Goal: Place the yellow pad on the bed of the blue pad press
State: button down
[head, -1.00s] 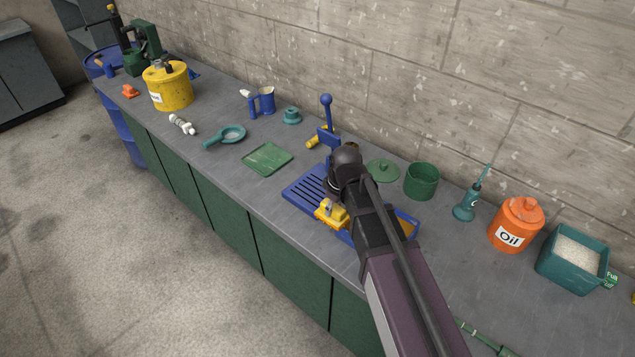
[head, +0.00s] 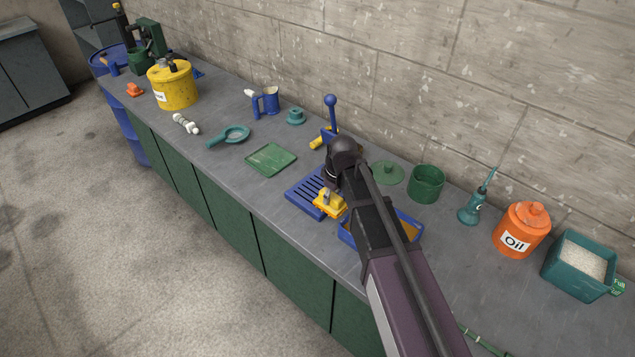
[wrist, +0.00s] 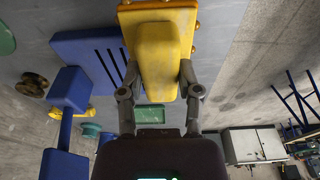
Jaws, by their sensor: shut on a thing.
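My gripper (wrist: 158,82) is shut on the yellow pad (wrist: 153,58), with one finger on each side of it. The pad has an orange backing at its far end in the wrist view. In the head view the pad (head: 329,203) shows in front of the right end of the slotted blue bed (head: 303,196) of the pad press. I cannot tell whether it touches the bed. The press's blue lever (head: 331,108) stands behind, near the wall. My arm hides part of the press. In the wrist view the bed (wrist: 75,45) lies left of the pad.
A blue tray (head: 348,238) with brown contents lies right of the press, partly under my arm. A flat green tray (head: 271,159) lies to the left. A green lid (head: 388,172) and green pot (head: 426,183) stand to the right, near the wall.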

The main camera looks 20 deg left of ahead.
jog(key=w+a, duration=0.4)
jog(key=w, duration=0.1)
jog(key=w+a+f, duration=0.1)
jog(key=w+a, duration=0.1)
jog(key=shift+w+a+b, duration=0.2)
jog(key=shift+w+b, duration=0.15)
jog(key=shift+b, duration=0.05)
jog(key=shift+w+a, duration=0.3)
jog(key=shift+w, duration=0.1)
jog(key=shift+w+a+f+b, duration=0.15)
jog(key=shift+w+f+b, duration=0.05)
jog(key=shift+f+b, duration=1.6)
jog(key=shift+b, duration=0.05)
jog(key=shift+f, duration=0.15)
jog(key=shift+c, duration=1.5)
grip_release()
jog(key=shift+s, duration=0.1)
jog(key=shift+r, duration=0.2)
notch_tip(320, 180, up, 12)
jog(key=d+p, duration=0.1)
jog(key=p, duration=1.1)
jog(key=shift+s+d, duration=0.35)
jog(key=shift+d, duration=0.05)
